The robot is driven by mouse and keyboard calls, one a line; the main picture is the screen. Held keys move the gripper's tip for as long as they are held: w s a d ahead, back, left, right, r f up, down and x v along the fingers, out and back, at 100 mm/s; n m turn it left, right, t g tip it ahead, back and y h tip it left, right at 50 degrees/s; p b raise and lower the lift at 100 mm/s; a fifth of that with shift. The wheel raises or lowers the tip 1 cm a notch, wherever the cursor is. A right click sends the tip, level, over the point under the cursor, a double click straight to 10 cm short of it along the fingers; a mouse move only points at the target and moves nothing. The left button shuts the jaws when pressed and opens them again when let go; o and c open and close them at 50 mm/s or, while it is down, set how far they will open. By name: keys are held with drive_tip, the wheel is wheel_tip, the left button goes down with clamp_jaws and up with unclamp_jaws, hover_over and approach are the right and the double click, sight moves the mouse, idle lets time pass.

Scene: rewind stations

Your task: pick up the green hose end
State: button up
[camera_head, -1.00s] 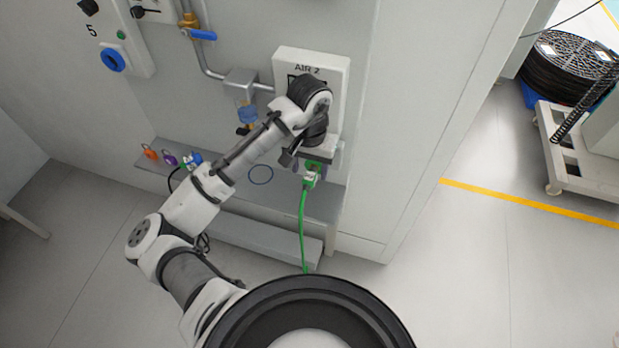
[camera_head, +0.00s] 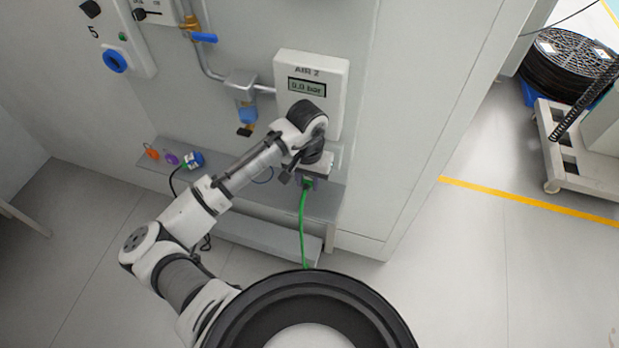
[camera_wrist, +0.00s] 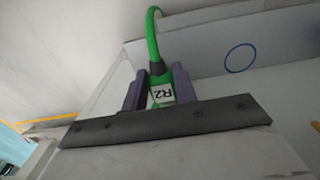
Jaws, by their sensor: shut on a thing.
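The green hose end (camera_wrist: 161,91) carries a white label reading R2 and sits between the two fingers of my gripper (camera_wrist: 161,92) in the wrist view. My gripper is shut on it. The green hose (camera_wrist: 152,35) curves away from the end in the wrist view. In the head view the hose (camera_head: 302,228) hangs down from my gripper (camera_head: 307,182) in front of the shelf, below the AIR 2 box. The far side of the hose end is hidden by my gripper and wrist.
The AIR 2 box (camera_head: 336,100) reads 0.0 bar on the wall. A grey shelf (camera_head: 232,190) holds a blue plug (camera_head: 193,159) and orange and purple padlocks (camera_head: 172,158). A pipe with a blue-handled valve (camera_head: 203,37) is at upper left. Open floor (camera_head: 470,260) lies to the right.

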drive_tip(key=shift+c, duration=0.6)
drive_tip(key=shift+s+r, duration=0.2)
drive_tip(key=s+a+r+b, duration=0.2)
drive_tip(key=s+a+r, duration=0.2)
drive_tip(key=s, duration=0.9)
wheel_tip(320, 180, up, 4)
drive_tip(key=shift+a+f+b, duration=0.2)
drive_tip(key=shift+b, duration=0.15)
drive_tip(key=o, duration=0.5)
drive_tip(key=c, duration=0.6)
clamp_jaws()
